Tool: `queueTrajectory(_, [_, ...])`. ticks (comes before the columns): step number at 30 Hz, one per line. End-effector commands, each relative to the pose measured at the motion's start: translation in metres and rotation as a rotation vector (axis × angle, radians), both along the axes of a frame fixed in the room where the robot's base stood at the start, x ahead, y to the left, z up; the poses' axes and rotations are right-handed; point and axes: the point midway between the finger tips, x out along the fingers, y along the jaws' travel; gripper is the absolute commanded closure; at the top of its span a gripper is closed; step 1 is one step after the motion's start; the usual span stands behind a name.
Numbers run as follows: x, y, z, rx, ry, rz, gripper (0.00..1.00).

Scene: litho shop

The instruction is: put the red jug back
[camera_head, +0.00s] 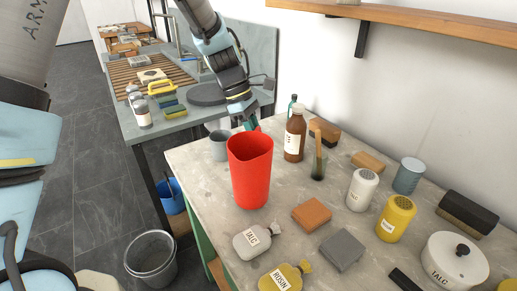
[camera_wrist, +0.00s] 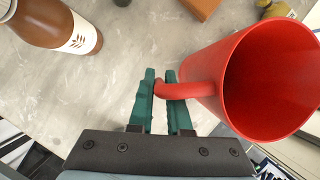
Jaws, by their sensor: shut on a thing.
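In the wrist view the green fingers of my gripper (camera_wrist: 162,88) are shut on the handle of the red jug (camera_wrist: 205,78), whose open mouth faces the camera at the right. The inside of the jug looks empty.
A brown bottle (camera_head: 294,137) stands just behind the jug, with a grey cup (camera_head: 220,146) to its left. A wooden shelf (camera_head: 420,20) overhangs the back.

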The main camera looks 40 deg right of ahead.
Motion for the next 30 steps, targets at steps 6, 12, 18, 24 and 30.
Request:
queueTrajectory(6, [0.0, 0.0, -0.022, 0.001, 0.002, 0.001, 1.0])
queueTrajectory(12, [0.0, 0.0, -0.022, 0.0, 0.001, 0.001, 1.0])
queueTrajectory(18, [0.0, 0.0, -0.025, 0.0, 0.001, 0.0, 0.75])
queueTrajectory(24, [0.0, 0.0, -0.025, 0.0, 0.001, 0.0, 0.54])
queueTrajectory(30, [0.0, 0.0, -0.025, 0.0, 0.001, 0.0, 0.54])
